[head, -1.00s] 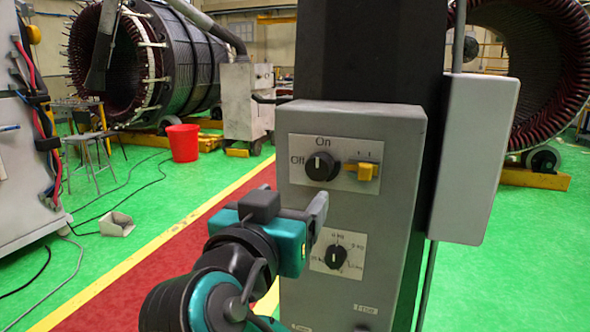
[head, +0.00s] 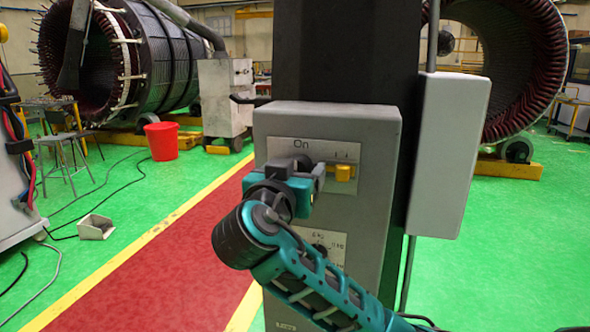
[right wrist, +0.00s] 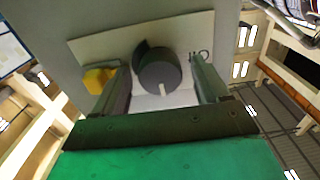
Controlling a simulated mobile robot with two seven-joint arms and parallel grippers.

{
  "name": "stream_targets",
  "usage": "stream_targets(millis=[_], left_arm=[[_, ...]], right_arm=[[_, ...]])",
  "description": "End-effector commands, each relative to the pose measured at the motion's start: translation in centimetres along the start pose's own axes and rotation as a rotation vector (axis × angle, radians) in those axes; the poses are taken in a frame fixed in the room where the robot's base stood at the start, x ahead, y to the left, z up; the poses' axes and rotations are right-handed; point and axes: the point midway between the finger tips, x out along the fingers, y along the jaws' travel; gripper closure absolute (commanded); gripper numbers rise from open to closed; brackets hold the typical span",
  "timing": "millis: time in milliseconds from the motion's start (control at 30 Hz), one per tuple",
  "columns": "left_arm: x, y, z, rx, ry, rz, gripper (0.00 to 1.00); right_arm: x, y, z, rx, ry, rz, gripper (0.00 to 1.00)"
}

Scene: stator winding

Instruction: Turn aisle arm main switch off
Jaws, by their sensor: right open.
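The main switch is a round black knob (right wrist: 158,74) on a pale label plate, seen in the right wrist view. Its white mark points down in that view, away from the Off lettering at its right; this is the On side. In the head view the plate (head: 318,153) shows "On", while my gripper hides most of the knob and the Off word. My right gripper (head: 303,178) is open at the plate, with one finger on each side of the knob. I cannot tell whether the fingers touch it. My left gripper is out of view.
A yellow switch (head: 342,172) sits close beside the knob on the grey control box (head: 385,140). A second dial plate (head: 330,243) lies below, partly covered by my arm. A grey box (head: 448,155) hangs at right. A red bucket (head: 161,141) stands on the floor at left.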

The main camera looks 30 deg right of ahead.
Motion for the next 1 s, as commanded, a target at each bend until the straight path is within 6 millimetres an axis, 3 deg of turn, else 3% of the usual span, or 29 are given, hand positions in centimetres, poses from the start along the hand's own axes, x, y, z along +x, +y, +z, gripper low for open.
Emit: stream_targets(millis=[267, 833, 1000], left_arm=[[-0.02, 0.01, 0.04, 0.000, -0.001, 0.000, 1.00], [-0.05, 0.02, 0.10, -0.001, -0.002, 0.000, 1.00], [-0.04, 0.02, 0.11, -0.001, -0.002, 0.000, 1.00]], right_arm=[[0.14, 0.00, 0.02, 0.000, 0.000, 0.000, 0.26], [0.11, 0.00, 0.01, 0.000, 0.000, 0.000, 0.80], [0.11, 0.01, 0.01, -0.006, 0.000, 0.000, 0.82]])
